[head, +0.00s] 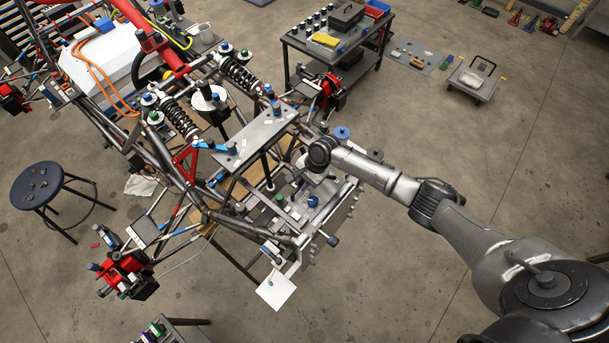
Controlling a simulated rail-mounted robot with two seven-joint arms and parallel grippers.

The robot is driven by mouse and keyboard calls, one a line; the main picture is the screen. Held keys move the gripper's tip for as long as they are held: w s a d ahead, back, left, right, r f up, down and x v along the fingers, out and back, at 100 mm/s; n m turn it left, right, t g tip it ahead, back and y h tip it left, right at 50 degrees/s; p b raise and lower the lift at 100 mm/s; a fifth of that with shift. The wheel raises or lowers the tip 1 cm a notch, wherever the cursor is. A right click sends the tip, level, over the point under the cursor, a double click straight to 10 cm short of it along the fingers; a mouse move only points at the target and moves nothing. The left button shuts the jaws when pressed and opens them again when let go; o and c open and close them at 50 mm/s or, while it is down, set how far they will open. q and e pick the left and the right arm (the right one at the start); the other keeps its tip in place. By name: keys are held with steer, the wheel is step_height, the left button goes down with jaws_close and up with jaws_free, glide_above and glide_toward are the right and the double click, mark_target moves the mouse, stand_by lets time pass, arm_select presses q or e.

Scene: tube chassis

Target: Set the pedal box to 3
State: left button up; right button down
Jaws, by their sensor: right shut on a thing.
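The tube chassis (188,178) stands in the middle of the head view. At its near end sits a grey metal assembly that looks like the pedal box (322,212), with blue and green knobs around it. My right gripper (308,184) reaches in from the right and points down at the upper edge of this assembly. It is shut on a part there; the wrist hides its fingertips and the exact part held. No number or scale can be read at this size. My left gripper is not in view.
A flat grey plate (258,136) on the chassis lies close left of my right gripper. A white tag (276,290) hangs at the near end. A tool cart (300,45) stands behind, a blue stool (36,184) at left. The floor at right is mostly clear.

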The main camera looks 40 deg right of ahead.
steer(key=shift+s+r, duration=0.1)
steer(key=c, duration=1.5)
jaws_free()
steer(key=shift+s, duration=0.1)
steer(key=shift+o, duration=0.9)
steer(key=shift+s+d, duration=0.1)
steer(key=shift+o, duration=1)
steer(key=shift+d+r, duration=0.2)
steer(key=shift+r, duration=0.2)
steer(key=b+v, duration=0.1)
steer(key=v, duration=1.1)
steer(key=shift+d+r, duration=0.2)
steer(key=shift+r, duration=0.15)
